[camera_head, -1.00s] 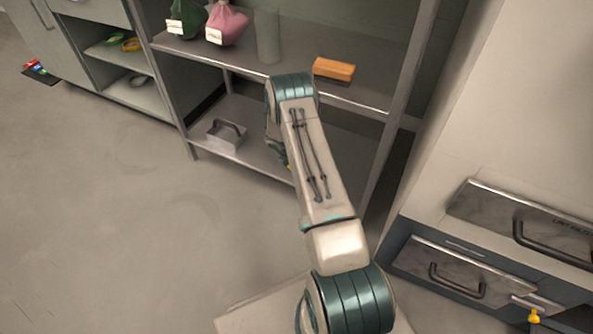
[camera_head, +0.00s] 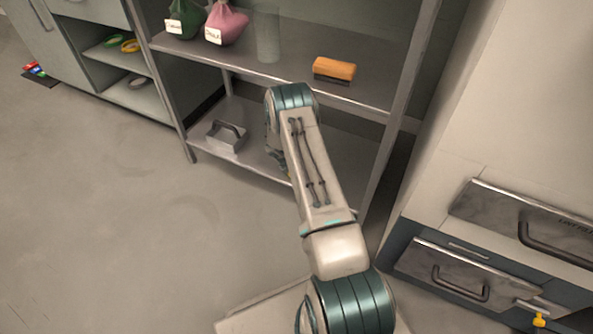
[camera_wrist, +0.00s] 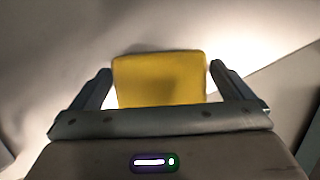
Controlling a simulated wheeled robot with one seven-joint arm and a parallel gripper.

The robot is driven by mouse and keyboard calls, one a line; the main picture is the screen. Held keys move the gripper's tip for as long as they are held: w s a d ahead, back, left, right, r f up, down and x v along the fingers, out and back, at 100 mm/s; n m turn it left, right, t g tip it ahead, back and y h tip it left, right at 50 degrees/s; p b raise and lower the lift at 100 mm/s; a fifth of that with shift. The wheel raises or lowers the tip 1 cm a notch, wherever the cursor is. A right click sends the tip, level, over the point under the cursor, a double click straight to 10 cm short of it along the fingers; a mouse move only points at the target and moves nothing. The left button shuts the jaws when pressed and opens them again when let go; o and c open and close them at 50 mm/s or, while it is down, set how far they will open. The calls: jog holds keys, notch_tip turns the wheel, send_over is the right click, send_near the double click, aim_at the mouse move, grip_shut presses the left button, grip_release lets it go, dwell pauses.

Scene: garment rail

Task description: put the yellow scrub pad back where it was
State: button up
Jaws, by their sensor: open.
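The yellow scrub pad (camera_wrist: 160,80) shows in the wrist view as a flat, squarish yellow block on a pale surface. My gripper (camera_wrist: 160,70) is open, with one finger to the left of the pad and one to the right. Narrow gaps seem to show on both sides; I cannot tell whether the pad touches a finger. In the head view my arm hides most of the gripper and the pad.
The metal shelf unit (camera_head: 375,92) has an orange brush (camera_head: 334,69), a clear cylinder (camera_head: 267,35), a pink bag (camera_head: 226,24) and a green bag (camera_head: 186,18) on its upper shelf. A handled metal box (camera_head: 226,136) sits on the lower shelf. Drawers (camera_head: 443,270) stand at right.

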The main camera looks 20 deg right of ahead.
jog(key=s+a+r+m+p, duration=0.1)
jog(key=s+a+r+m, duration=0.25)
jog(key=r, duration=0.85)
jog(key=s+a+r+m+p, duration=0.2)
jog(key=s+a+r+m, duration=0.15)
jog(key=r, duration=0.85)
jog(key=s+a+r+m+p, duration=0.1)
jog(key=s+a+r+m, duration=0.25)
jog(key=r, duration=0.85)
jog(key=s+a+r+m+y, duration=0.1)
jog(key=s+a+r+m, duration=0.1)
jog(key=s, duration=0.5)
jog(key=s+a+r+m+y, duration=0.1)
jog(key=s+a+r+m, duration=0.2)
jog(key=s+r+m, duration=0.2)
jog(key=s+a+r+m+y, duration=0.2)
jog(key=s+a+r+m, duration=0.1)
jog(key=s, duration=0.8)
jog(key=shift+s+a+r, duration=0.15)
jog(key=shift+s+r, duration=0.05)
jog(key=shift+r, duration=0.1)
